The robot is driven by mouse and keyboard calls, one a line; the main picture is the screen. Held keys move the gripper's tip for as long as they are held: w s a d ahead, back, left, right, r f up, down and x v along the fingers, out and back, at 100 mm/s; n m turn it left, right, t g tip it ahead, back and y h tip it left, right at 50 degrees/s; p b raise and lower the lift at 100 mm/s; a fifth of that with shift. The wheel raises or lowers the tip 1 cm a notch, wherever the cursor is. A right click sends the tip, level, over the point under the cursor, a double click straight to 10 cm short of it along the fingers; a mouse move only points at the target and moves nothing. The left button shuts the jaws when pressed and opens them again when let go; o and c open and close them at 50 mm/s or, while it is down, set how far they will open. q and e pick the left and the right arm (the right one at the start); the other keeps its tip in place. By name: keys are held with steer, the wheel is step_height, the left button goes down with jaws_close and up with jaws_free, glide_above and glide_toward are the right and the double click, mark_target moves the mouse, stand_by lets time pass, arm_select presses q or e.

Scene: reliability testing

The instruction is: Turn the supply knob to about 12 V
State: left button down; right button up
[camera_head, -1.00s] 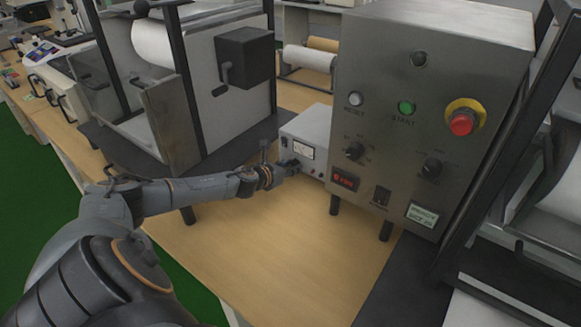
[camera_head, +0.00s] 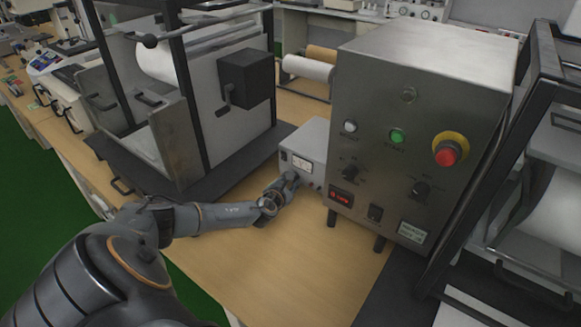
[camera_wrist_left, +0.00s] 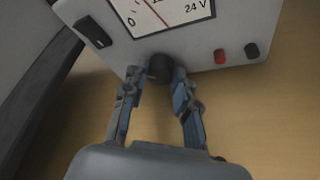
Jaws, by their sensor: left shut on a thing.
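The power supply is a small pale grey box (camera_head: 310,140) at the middle of the head view. Its meter (camera_head: 302,164) also shows in the left wrist view (camera_wrist_left: 178,14), with 0 and 24 V marks and a red needle. The top of the scale is cut off; the needle leans left, toward the 0 side of the middle mark. The black knob (camera_wrist_left: 160,66) sits below the meter. My left gripper (camera_wrist_left: 158,76) has its fingers on either side of the knob, shut on it. In the head view this gripper (camera_head: 291,179) covers the knob. My right gripper is not in view.
A red and a black terminal (camera_wrist_left: 252,50) stick out right of the knob. A large steel control box (camera_head: 400,120) with buttons and an emergency stop stands close at right. A roller machine (camera_head: 190,110) is at left. The wooden bench (camera_head: 270,255) in front is clear.

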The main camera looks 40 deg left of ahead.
arm_select(q)
steer(key=shift+d+m+y, duration=0.1)
steer(key=shift+m+y, duration=0.2)
steer(key=shift+m, duration=0.4)
steer(key=shift+f+m+t+y+p, duration=0.15)
steer(key=shift+m+t+y+p, duration=0.35)
steer(key=shift+m, duration=0.5)
steer(key=m+y, duration=0.1)
steer(key=m, duration=0.1)
steer(key=shift+f+m+b, duration=0.15)
steer(key=shift+m+b, duration=0.2)
steer(key=shift+m, duration=0.05)
steer(key=shift+m+t+y, duration=0.4)
steer(key=shift+m+t, duration=0.1)
steer(key=shift+m, duration=0.4)
steer(key=shift+b, duration=0.3)
steer(key=c, duration=1)
jaws_free()
steer(key=shift+d, duration=0.1)
steer(key=shift+c, duration=0.2)
